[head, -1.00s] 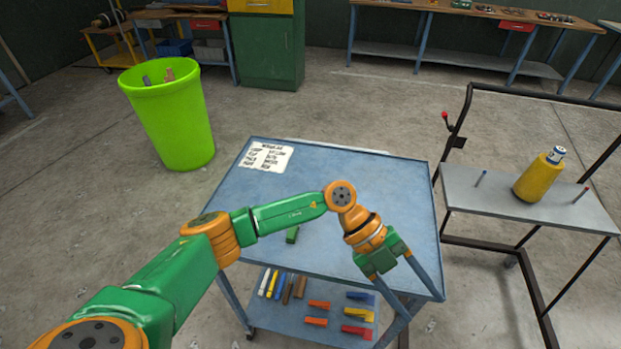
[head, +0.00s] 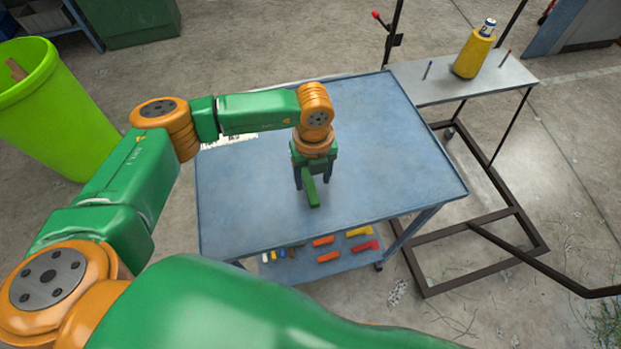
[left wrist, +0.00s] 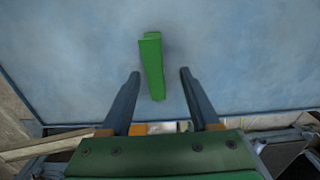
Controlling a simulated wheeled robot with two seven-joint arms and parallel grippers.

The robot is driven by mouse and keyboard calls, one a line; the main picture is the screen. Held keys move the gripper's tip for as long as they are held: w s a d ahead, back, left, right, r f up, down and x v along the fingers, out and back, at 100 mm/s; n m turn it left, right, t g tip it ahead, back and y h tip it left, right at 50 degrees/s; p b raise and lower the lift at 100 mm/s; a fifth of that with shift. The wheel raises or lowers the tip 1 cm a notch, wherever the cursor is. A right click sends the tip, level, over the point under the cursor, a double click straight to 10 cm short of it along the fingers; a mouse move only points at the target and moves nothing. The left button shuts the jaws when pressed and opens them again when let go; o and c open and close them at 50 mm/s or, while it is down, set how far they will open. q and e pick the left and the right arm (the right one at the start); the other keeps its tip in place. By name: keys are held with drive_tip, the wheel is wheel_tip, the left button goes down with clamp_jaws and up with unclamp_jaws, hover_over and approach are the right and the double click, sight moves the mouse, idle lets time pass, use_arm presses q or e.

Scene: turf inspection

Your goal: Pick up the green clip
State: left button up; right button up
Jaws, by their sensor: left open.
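The green clip (head: 313,193) lies on the blue top of the cart (head: 375,130). In the left wrist view the clip (left wrist: 151,62) is long and narrow and points away from the gripper. My left gripper (head: 313,179) points down over the clip with its fingers apart. In the left wrist view my left gripper's fingertips (left wrist: 160,73) are on either side of the clip's near part, with gaps on both sides. I cannot tell whether they are down at the clip's height. My right gripper is not in view.
The cart's lower shelf (head: 345,262) holds several coloured clips and markers. A label sheet (head: 228,139) is partly hidden behind my left arm. A lime bin (head: 70,130) stands left. A grey side table (head: 430,88) with a yellow bottle (head: 473,54) stands right. The cart top around the clip is clear.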

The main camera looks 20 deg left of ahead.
use_arm(q)
drive_tip(key=shift+f, duration=0.65)
drive_tip(key=shift+a+f, duration=0.25)
drive_tip(key=shift+f, duration=0.1)
drive_tip(key=shift+a, duration=0.25)
drive_tip(key=shift+d, duration=0.2)
clamp_jaws()
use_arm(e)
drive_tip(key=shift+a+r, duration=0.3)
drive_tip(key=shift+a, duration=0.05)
use_arm(q)
drive_tip(key=shift+a, duration=0.1)
